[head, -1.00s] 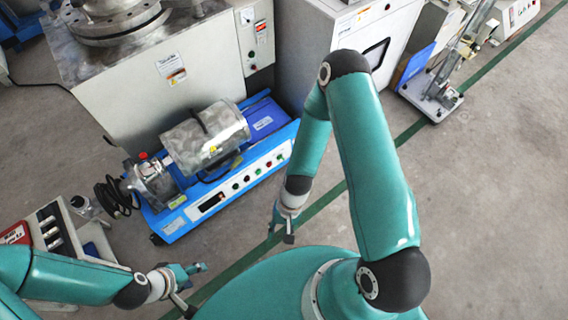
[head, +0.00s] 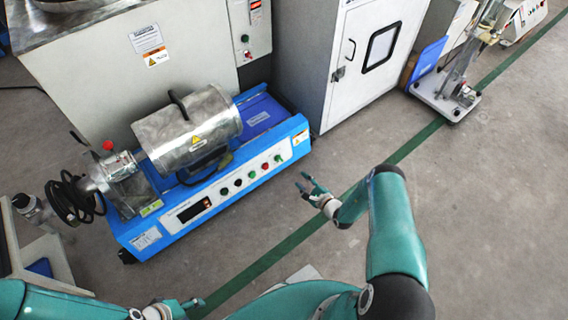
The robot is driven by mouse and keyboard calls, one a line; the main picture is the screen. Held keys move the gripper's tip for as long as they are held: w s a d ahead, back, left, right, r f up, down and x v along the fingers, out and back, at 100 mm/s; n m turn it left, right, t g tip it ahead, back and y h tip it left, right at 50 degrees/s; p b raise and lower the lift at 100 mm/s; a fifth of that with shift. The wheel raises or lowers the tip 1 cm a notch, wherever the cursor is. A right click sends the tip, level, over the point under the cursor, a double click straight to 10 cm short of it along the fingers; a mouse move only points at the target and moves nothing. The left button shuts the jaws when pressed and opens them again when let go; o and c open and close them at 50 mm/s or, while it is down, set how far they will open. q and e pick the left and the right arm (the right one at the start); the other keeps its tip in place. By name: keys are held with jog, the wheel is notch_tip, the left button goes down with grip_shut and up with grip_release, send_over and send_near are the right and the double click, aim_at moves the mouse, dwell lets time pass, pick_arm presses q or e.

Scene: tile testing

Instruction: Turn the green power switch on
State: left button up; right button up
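A blue machine (head: 152,242) with a metal drum (head: 190,125) stands on the floor at the left. Its white front panel (head: 212,196) carries a small display (head: 194,209) and a row of small round knobs or buttons, some green, one red (head: 265,166). They are too small to tell which is the green power switch or how it is set. My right gripper (head: 301,181) is open and empty, its fingers spread towards the panel's right end, apart from it. My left gripper (head: 192,304) is at the bottom edge, away from the panel; its fingers are unclear.
A grey cabinet (head: 90,80) stands behind the blue machine, and a white cabinet with a window (head: 382,46) stands to its right. A light bench (head: 45,258) is at the lower left.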

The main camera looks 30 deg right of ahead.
aim_at(280, 160)
jog(key=b+x, duration=0.8)
jog(key=x, duration=0.7)
jog(key=shift+w+a+f, duration=0.1)
jog(key=shift+w, duration=0.2)
grip_shut()
